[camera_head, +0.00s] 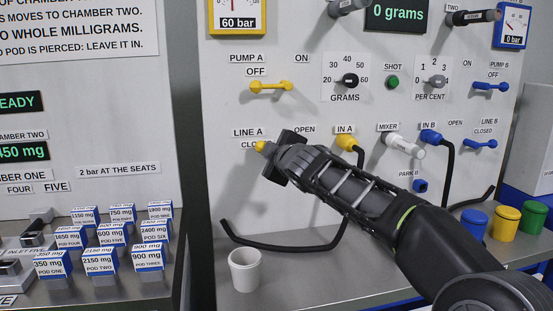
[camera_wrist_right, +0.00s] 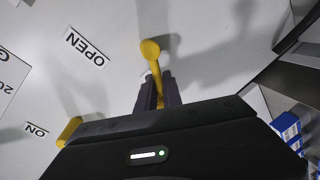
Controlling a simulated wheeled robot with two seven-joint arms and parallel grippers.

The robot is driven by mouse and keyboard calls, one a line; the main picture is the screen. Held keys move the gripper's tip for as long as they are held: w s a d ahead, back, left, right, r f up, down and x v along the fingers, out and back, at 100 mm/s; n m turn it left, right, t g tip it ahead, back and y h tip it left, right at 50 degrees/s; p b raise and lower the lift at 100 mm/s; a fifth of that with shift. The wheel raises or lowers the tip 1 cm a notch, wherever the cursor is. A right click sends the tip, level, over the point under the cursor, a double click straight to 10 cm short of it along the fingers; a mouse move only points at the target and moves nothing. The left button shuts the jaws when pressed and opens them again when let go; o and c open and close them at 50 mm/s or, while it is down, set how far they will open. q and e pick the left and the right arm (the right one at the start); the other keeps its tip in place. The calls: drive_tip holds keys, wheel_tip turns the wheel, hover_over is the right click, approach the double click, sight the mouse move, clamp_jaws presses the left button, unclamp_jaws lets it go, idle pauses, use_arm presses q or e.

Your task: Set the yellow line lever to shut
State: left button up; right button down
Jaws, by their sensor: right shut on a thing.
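The yellow line lever, under the LINE A label, shows in the head view only as a rounded yellow end (camera_head: 262,147) beside the partly covered CLOSED label. My right gripper (camera_head: 272,157) hides the rest. In the right wrist view the yellow lever (camera_wrist_right: 152,58) runs from a round end down between the fingers of my right gripper (camera_wrist_right: 158,92), which are shut on it. The OPEN label (camera_wrist_right: 86,46) is to the left of the lever there. My left gripper is not in view.
The yellow PUMP A lever (camera_head: 271,86) is just above. A yellow plug (camera_head: 345,142) with a black hose is at IN A, close right of the gripper. A white cup (camera_head: 245,270) stands on the shelf below. Labelled pods (camera_head: 100,263) stand at lower left.

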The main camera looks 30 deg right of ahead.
drive_tip(key=shift+w+a+f+n+g+h+b, duration=0.1)
drive_tip(key=shift+f+n+h+b, duration=0.15)
drive_tip(key=shift+f+n+b, duration=0.4)
drive_tip(key=shift+s+a+f+n+g+h+b, duration=0.1)
drive_tip(key=shift+f+n+h+b, duration=0.2)
drive_tip(key=shift+n, duration=0.65)
drive_tip(key=shift+w+a+f+n+g+h+b, duration=0.15)
drive_tip(key=shift+f+n+b, duration=0.2)
drive_tip(key=shift+n+b, duration=0.35)
drive_tip(key=c, duration=1.5)
unclamp_jaws()
drive_tip(key=v, duration=0.8)
